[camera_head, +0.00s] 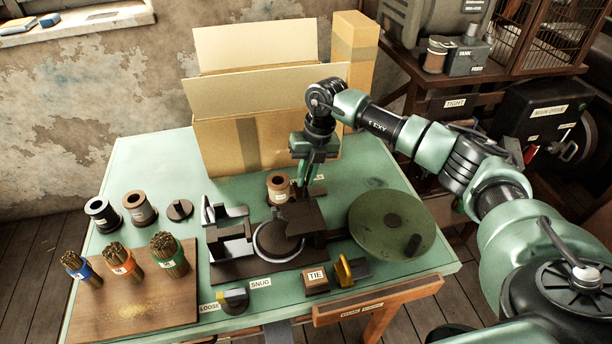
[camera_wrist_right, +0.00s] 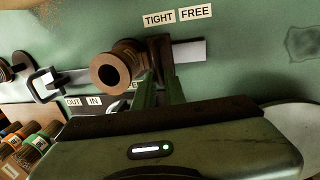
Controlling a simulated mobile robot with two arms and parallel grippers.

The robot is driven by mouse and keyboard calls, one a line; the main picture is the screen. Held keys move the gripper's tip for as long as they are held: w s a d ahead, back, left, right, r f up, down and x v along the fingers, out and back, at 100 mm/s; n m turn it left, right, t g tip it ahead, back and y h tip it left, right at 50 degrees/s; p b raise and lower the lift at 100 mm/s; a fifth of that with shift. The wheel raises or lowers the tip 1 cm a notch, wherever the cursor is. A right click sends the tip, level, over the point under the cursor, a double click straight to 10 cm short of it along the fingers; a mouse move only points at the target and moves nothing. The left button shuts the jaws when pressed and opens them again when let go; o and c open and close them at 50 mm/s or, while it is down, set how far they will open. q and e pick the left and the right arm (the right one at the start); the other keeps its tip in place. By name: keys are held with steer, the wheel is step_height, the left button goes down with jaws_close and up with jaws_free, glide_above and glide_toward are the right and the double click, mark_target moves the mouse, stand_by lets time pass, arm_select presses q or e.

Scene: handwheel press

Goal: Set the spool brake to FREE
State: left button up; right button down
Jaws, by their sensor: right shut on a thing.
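My right gripper (camera_head: 307,188) reaches down behind the press, close to the copper-coloured spool (camera_head: 278,187). In the right wrist view its two fingers (camera_wrist_right: 161,88) are shut on a dark brake knob (camera_wrist_right: 160,48) on a pale strip (camera_wrist_right: 190,53). The knob lies below the TIGHT label (camera_wrist_right: 158,19), left of the FREE label (camera_wrist_right: 195,12). The spool (camera_wrist_right: 112,73) stands just left of the fingers. The gripper hides part of the knob, and the brake is mostly hidden in the head view. My left gripper is not in view.
The press has a large green handwheel (camera_head: 392,225) at right. A cardboard box (camera_head: 222,146) stands behind my gripper. Wire bundles (camera_head: 168,254) stand on a wooden board (camera_head: 135,305) at left. A TIE block (camera_head: 316,281) and a yellow-handled part (camera_head: 344,272) are at the front edge.

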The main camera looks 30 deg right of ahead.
stand_by(0.3)
steer(key=d, duration=0.2)
steer(key=s+d, duration=0.1)
steer(key=d, duration=0.2)
steer(key=shift+b, duration=0.3)
steer(key=shift+a+r, duration=0.1)
steer(key=c, duration=1.5)
jaws_free()
steer(key=shift+s, duration=0.1)
steer(key=shift+r, duration=0.3)
steer(key=r, duration=0.2)
steer(key=d+r+b, duration=0.1)
steer(key=r, duration=0.4)
steer(key=shift+s+d+b, duration=0.2)
steer(key=shift+d+b, duration=0.2)
